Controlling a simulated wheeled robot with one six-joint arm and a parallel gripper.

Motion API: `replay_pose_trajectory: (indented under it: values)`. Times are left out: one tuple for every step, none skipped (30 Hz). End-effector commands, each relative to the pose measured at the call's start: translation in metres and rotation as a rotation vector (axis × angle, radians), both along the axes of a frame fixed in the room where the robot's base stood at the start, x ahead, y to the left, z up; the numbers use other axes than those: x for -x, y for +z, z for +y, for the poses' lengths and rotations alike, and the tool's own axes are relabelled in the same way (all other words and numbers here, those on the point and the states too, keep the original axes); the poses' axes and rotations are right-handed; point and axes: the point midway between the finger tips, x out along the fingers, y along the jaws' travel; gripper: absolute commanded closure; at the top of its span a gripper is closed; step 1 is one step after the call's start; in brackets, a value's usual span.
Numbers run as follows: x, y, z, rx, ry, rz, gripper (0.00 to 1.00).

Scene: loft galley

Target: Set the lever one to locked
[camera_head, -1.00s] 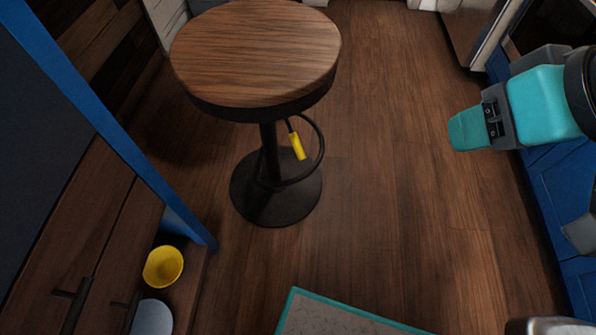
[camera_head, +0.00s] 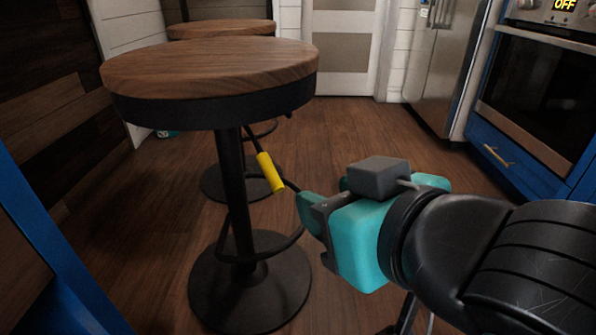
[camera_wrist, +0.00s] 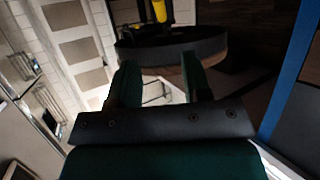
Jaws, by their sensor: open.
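The lever has a bright yellow grip (camera_head: 270,172) on a thin dark rod under the seat of the near bar stool (camera_head: 210,75). The grip hangs tilted, its lower end toward the right. My teal gripper (camera_head: 310,211) is just right of and below the grip in the head view, with no clear contact. In the wrist view my gripper (camera_wrist: 160,78) has its two fingers apart with nothing between them. Yellow parts (camera_wrist: 160,10) show at the top of that view, beyond the fingers and the dark seat rim. I see no lock marking.
A second round stool (camera_head: 222,27) stands behind the first. The near stool's dark foot ring and round base (camera_head: 250,290) are below the lever. An oven (camera_head: 535,100) and blue cabinets line the right. Wood floor (camera_head: 370,130) is open toward the back door.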

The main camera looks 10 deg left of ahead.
Motion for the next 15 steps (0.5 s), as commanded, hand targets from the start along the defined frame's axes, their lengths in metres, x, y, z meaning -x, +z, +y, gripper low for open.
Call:
replay_pose_trajectory:
  values:
    - [-0.006,-0.003,0.004,0.002,-0.004,0.000,0.56]
    - [-0.009,-0.005,0.007,0.002,-0.005,0.002,0.56]
    - [-0.015,-0.008,0.011,0.003,-0.007,0.002,0.56]
    - [-0.017,-0.005,0.014,0.004,-0.006,0.002,0.56]
    - [-0.017,-0.001,0.015,0.006,-0.008,0.002,0.56]
    - [-0.019,-0.001,0.017,0.008,-0.010,0.000,0.56]
    - [-0.020,-0.001,0.018,0.008,-0.012,0.001,0.56]
    - [-0.022,-0.002,0.020,0.007,-0.014,0.001,0.56]
    - [-0.024,-0.002,0.021,0.008,-0.016,-0.001,0.56]
    - [-0.025,-0.003,0.022,0.007,-0.018,0.000,0.56]
    - [-0.026,-0.004,0.023,0.008,-0.018,-0.001,0.56]
    - [-0.028,-0.004,0.024,0.007,-0.018,-0.002,0.56]
    - [-0.029,-0.005,0.025,0.007,-0.017,-0.002,0.56]
    - [-0.029,-0.006,0.026,0.007,-0.017,-0.001,0.56]
    - [-0.030,-0.007,0.027,0.008,-0.015,-0.001,0.56]
